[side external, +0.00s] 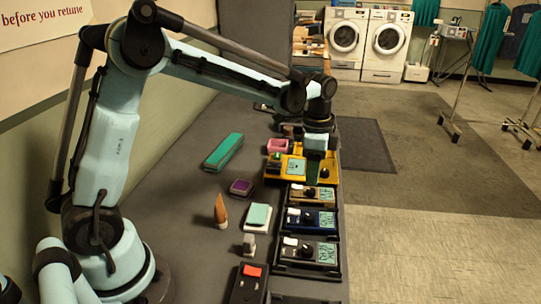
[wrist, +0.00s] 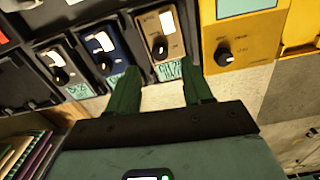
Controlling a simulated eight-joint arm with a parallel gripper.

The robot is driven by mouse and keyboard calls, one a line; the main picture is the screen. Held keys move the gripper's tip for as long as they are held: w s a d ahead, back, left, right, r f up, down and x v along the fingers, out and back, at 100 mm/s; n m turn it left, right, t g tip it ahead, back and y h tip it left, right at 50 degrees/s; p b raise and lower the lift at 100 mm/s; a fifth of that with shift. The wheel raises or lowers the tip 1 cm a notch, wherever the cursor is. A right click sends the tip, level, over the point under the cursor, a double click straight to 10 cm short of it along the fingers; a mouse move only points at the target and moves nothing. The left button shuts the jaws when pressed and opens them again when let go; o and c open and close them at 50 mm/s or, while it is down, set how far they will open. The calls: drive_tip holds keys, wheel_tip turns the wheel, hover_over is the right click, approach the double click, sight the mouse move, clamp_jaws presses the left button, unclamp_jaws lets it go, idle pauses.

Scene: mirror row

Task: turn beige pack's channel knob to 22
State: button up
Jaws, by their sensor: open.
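My gripper (wrist: 160,82) is open and empty. In the wrist view its two green fingers point toward a tan-beige pack (wrist: 151,30) with a white label, a black knob (wrist: 160,46) and a pale green display. The knob lies beyond the fingertips, between their lines; I see no contact. The display digits are too blurred to read. In the side view a tan-brown pack (side external: 325,203) lies between the yellow and blue packs. My gripper (side external: 316,163) hangs over the yellow pack area there, its fingertips hard to make out.
A blue pack (wrist: 115,47) and a yellow pack (wrist: 210,15) flank the tan-beige one. In the side view a purple box (side external: 241,187), a brown cone (side external: 220,209) and a teal-topped white block (side external: 257,217) stand left of the row. Bare counter (side external: 190,205) lies further left.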

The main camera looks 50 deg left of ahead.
sight(311, 190)
drive_tip(key=shift+f, duration=2.45)
drive_tip(key=shift+c, duration=0.4)
